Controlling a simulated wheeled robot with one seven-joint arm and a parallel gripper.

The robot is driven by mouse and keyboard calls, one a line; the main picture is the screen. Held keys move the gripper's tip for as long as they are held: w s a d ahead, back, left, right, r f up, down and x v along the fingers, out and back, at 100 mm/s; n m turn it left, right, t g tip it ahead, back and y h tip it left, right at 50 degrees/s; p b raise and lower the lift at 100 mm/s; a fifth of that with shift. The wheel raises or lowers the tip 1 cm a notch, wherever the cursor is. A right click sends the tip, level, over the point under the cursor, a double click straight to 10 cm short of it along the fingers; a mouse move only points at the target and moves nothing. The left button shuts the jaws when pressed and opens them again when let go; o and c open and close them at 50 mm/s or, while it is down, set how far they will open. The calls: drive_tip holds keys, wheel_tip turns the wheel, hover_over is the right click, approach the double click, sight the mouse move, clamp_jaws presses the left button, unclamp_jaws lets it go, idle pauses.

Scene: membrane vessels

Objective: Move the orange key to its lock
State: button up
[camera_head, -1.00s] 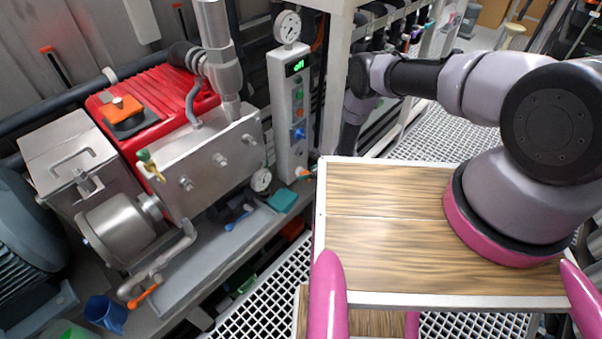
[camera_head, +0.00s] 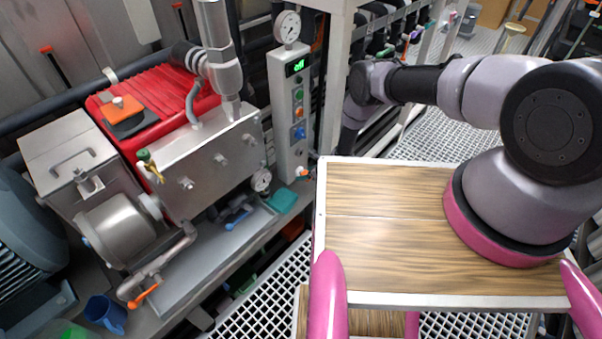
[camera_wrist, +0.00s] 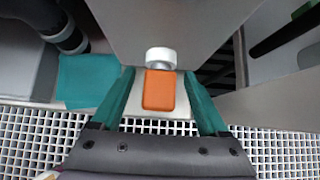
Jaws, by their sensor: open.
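An orange key (camera_wrist: 158,91) with a flat, rounded handle shows in the wrist view, below a white round collar (camera_wrist: 160,58) on a grey metal panel. My gripper (camera_wrist: 160,92) is open. Its two teal fingers stand to the left and right of the orange handle, with a gap visible on each side. In the head view a small orange piece (camera_head: 303,172) shows at the foot of the grey control box, and my gripper is hidden there. I cannot tell which part is the lock.
The control box (camera_head: 288,110) carries a lit display and coloured buttons. A frame post (camera_head: 335,85) stands close by my arm. A teal pad (camera_head: 281,201) lies on the bench, also in the wrist view (camera_wrist: 88,80). A red machine (camera_head: 150,95) is at left. White grating (camera_wrist: 55,135) lies below.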

drive_tip(key=shift+c, duration=0.3)
clamp_jaws()
drive_tip(key=shift+s+d, duration=0.1)
drive_tip(key=shift+d, duration=0.05)
drive_tip(key=shift+s+d, duration=0.9)
drive_tip(key=shift+d, duration=0.25)
drive_tip(key=shift+s+d, duration=0.85)
drive_tip(key=shift+d, duration=0.25)
drive_tip(key=shift+r, duration=0.1)
wheel_tip(320, 180, up, 11)
drive_tip(key=shift+s+d+r, duration=0.15)
drive_tip(key=shift+s+d, duration=0.15)
drive_tip(key=shift+d, duration=0.05)
